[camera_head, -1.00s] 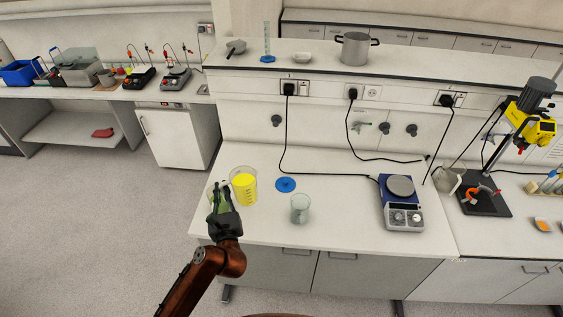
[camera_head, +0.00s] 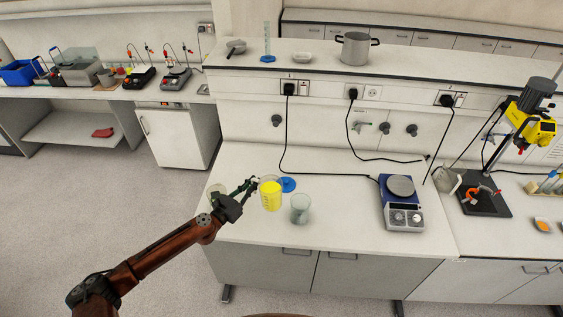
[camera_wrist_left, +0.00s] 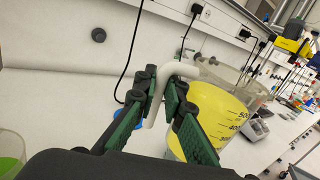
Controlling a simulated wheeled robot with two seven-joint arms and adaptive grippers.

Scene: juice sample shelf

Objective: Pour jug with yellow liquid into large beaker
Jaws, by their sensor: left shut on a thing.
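The jug with yellow liquid (camera_head: 271,197) is upright on or just above the bench; I cannot tell which. It also shows in the left wrist view (camera_wrist_left: 215,112), with its pale handle (camera_wrist_left: 174,72) between my fingers. My left gripper (camera_head: 252,185) reaches it from the left and is shut on that handle; the fingers show close up in the left wrist view (camera_wrist_left: 168,97). A clear, empty-looking beaker (camera_head: 300,208), likely the large beaker, stands right of the jug, apart from my gripper. My right gripper is not in view.
A glass vessel (camera_head: 215,194) stands behind my left wrist; green liquid shows at the left wrist view's edge (camera_wrist_left: 9,160). A blue disc (camera_head: 289,184) lies behind the jug. A hotplate-like device (camera_head: 401,202) stands right. The bench between beaker and device is clear.

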